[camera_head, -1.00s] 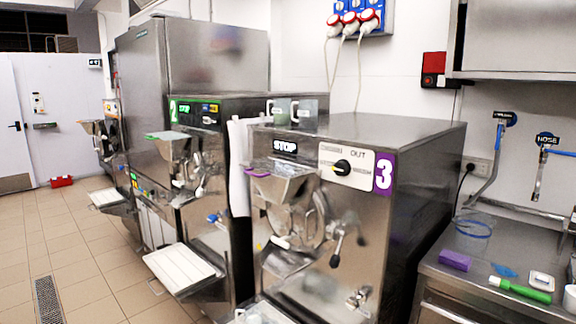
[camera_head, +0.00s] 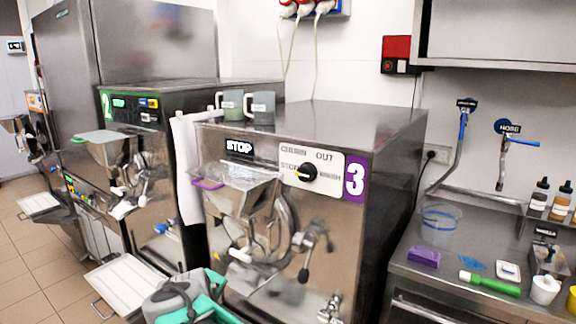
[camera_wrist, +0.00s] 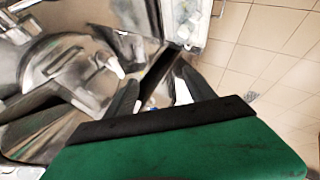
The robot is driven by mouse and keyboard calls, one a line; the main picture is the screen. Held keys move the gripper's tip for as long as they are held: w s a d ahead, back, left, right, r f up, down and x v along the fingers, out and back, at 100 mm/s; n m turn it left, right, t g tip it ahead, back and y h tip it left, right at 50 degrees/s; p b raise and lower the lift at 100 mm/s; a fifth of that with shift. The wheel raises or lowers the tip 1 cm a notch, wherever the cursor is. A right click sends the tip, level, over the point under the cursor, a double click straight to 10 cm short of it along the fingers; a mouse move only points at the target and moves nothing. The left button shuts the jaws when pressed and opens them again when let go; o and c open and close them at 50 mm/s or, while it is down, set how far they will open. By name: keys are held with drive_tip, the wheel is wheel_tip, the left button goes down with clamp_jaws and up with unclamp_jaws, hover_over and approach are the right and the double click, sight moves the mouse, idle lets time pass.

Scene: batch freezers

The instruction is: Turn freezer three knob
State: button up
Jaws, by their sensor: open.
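Freezer three (camera_head: 385,160) is a steel machine with a purple "3" label, right of centre in the head view. The knob's light pointer mark faces left. My gripper (camera_wrist: 158,92) is open and empty in the wrist view, with a green body and black edge. A grey and green part of my arm shows low in the head view, below and left of the knob. The wrist view does not show the knob.
A hopper (camera_head: 235,185) and a black-knobbed lever (camera_head: 310,250) project from freezer three's front, below the knob. Freezer two (camera_head: 150,115) stands left, with a white tray (camera_head: 135,280) in front. A steel counter (camera_head: 450,275) with small items is at right.

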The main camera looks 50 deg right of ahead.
drive_tip(key=d+r+n+h+p, duration=0.15)
drive_tip(key=d+r+h, duration=0.25)
drive_tip(key=d+r, duration=0.45)
drive_tip(key=n+g+h+p, duration=0.2)
drive_tip(key=n+h, duration=0.4)
drive_tip(key=h, duration=0.2)
approach(304, 174)
drive_tip(key=d, duration=0.1)
drive_tip(key=shift+g, duration=0.3)
drive_tip(key=p+x, duration=0.2)
drive_tip(key=x, duration=0.5)
drive_tip(key=shift+w, duration=0.15)
drive_tip(key=shift+w+d+n, duration=0.15)
drive_tip(key=shift+d+n, duration=0.1)
drive_tip(key=shift+d, duration=0.25)
drive_tip(key=shift+a, duration=0.1)
drive_tip(key=c, duration=1.4)
